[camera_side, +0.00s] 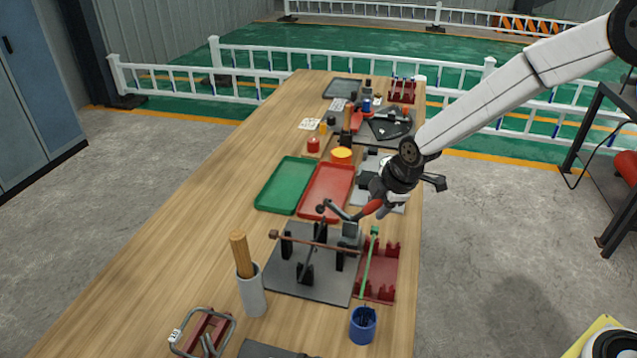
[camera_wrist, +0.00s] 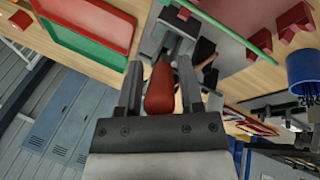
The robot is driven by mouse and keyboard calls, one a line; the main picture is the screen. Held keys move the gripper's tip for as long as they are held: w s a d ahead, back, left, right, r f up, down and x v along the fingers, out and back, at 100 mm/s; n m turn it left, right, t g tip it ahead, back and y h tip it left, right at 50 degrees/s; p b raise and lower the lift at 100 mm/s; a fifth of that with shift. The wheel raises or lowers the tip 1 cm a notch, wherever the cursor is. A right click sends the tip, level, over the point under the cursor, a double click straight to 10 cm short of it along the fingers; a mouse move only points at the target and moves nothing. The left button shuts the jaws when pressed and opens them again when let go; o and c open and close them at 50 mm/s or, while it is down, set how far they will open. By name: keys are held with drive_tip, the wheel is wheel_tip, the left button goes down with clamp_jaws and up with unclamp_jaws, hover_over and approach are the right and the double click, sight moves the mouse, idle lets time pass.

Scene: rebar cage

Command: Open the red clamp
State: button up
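The red clamp has a red handle (camera_side: 372,207) on a grey metal linkage, mounted at the back right of a dark grey plate (camera_side: 325,291) in the side view. Its dark arm reaches left from the handle. My gripper (camera_side: 376,199) is at the handle. In the wrist view the red handle (camera_wrist: 160,90) lies between the two fingers of my gripper (camera_wrist: 160,63). The fingers are apart with narrow gaps beside the handle, and I see no firm contact. The clamp's grey body shows beyond the fingertips, partly hidden by them.
A green rod (camera_side: 368,265) lies on a red toothed rack (camera_side: 385,280) to the right. Green (camera_side: 283,184) and red (camera_side: 327,190) trays lie behind. A blue cup (camera_side: 362,326) and a grey holder (camera_side: 252,294) stand in front.

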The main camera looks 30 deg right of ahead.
drive_tip(key=shift+o, duration=0.7)
drive_tip(key=shift+r, duration=0.15)
drive_tip(key=v, duration=0.7)
drive_tip(key=shift+r, duration=0.25)
drive_tip(key=shift+s, duration=0.15)
drive_tip(key=c, duration=0.8)
drive_tip(key=shift+w+a+r, duration=0.15)
drive_tip(key=shift+w+a, duration=0.05)
drive_tip(key=shift+w, duration=0.1)
clamp_jaws()
drive_tip(key=w+a+r+m+g+h, duration=0.2)
drive_tip(key=w+a+r+m+g, duration=0.2)
drive_tip(key=a+r, duration=0.2)
wheel_tip(320, 180, up, 2)
drive_tip(key=shift+w+a+r+h, duration=0.15)
drive_tip(key=shift+w+a+h, duration=0.25)
